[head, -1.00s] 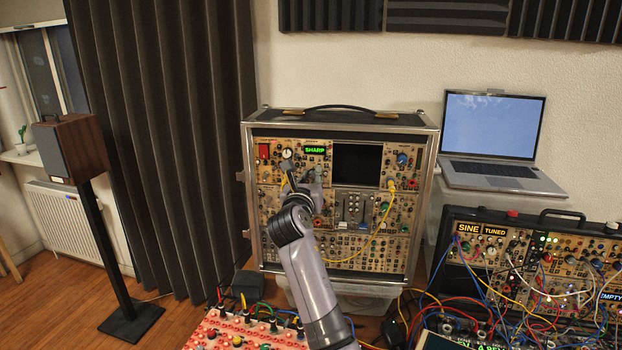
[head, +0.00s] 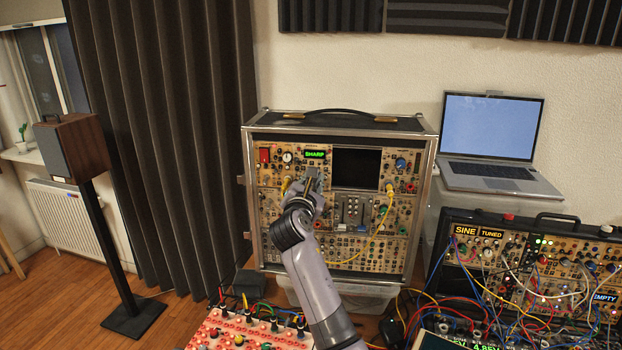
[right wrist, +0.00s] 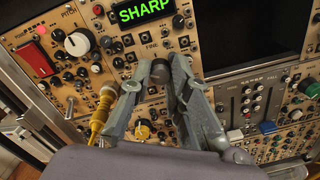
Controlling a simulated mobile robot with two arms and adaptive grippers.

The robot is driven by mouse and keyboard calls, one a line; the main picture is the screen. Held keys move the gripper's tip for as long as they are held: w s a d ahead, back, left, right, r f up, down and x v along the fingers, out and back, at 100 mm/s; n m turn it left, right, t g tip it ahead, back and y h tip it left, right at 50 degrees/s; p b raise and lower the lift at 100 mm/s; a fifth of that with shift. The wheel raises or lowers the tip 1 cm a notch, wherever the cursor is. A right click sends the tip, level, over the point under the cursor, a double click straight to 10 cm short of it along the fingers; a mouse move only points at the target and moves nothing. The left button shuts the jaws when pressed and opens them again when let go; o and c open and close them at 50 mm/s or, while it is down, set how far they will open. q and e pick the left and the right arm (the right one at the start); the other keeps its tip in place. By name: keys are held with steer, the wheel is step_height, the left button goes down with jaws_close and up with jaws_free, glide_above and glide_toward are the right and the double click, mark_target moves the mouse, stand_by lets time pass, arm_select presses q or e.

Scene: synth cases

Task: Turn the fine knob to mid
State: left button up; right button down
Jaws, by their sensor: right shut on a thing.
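The tall synth case (head: 428,190) stands upright, with a display (head: 315,154) reading SHARP in green. In the right wrist view this display (right wrist: 145,10) is just above the small dark fine knob (right wrist: 160,71), which sits below the FINE lettering. My right gripper (head: 311,181) is at the panel below the display. In the right wrist view its fingers (right wrist: 162,76) are shut on the fine knob from both sides. The knob's pointer is hidden, so its angle cannot be told. My left gripper is not in view.
A yellow cable's plug (right wrist: 101,108) stands out just left of the fingers. A large white pitch knob (right wrist: 78,43) and a red switch (right wrist: 34,58) are further left. Faders (right wrist: 250,97) are to the right. A second synth case (head: 480,217) with many cables stands lower right.

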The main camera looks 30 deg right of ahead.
steer(key=m, duration=0.5)
steer(key=m+b, duration=0.1)
steer(key=m, duration=0.5)
steer(key=shift+f+y, duration=0.2)
steer(key=shift+y, duration=0.1)
steer(key=shift+m+b, duration=0.3)
steer(key=c, duration=1.5)
jaws_free()
steer(key=shift+s+r, duration=0.1)
steer(key=v, duration=1.2)
